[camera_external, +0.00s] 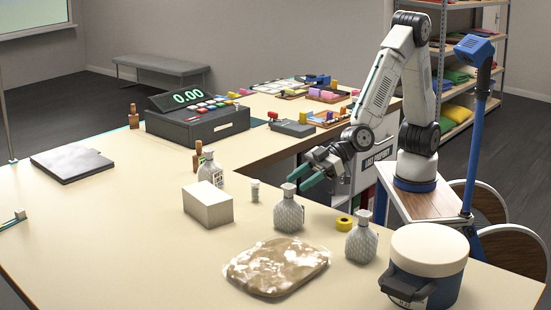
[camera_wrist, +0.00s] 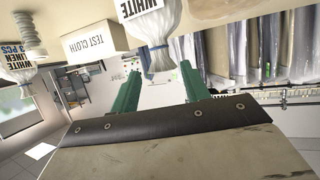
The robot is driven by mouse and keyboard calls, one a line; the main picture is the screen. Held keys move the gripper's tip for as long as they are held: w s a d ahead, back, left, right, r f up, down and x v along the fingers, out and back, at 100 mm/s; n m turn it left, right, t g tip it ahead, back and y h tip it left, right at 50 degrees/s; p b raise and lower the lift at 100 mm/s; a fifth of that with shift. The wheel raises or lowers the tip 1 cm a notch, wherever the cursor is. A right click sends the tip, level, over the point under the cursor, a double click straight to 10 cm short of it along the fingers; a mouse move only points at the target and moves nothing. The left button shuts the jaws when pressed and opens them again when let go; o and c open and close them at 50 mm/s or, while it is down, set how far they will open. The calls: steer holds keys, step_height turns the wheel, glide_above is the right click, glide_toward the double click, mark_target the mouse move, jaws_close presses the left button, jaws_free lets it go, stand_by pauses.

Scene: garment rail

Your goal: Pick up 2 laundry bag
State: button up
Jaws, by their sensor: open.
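Three grey-white tied laundry bags stand upright on the counter in the external view: a middle bag (camera_external: 289,214), a right bag (camera_external: 361,243) and a back bag (camera_external: 211,173). My gripper (camera_external: 320,171) is open and empty above the counter's inner edge, up and to the right of the middle bag. In the wrist view, which is upside down, my open green fingers (camera_wrist: 160,88) are apart. A bag labelled WHITE (camera_wrist: 138,10) shows beyond them, its neck pointing down between the fingertips in the picture. Another bag, labelled WHITE LINEN 3 PCS (camera_wrist: 17,58), shows at the left edge.
A white box (camera_external: 207,207) labelled TEST CLOTH stands left of the middle bag. A brown-white bundle (camera_external: 277,266), yellow tape roll (camera_external: 343,224) and blue tub with cream lid (camera_external: 425,279) stand nearby. A cash register (camera_external: 196,118) is behind. The counter's left front is mostly clear.

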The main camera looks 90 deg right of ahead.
mark_target(288, 204)
steer(key=x, duration=0.5)
steer(key=shift+a+f, duration=0.1)
steer(key=shift+f, duration=0.2)
jaws_close()
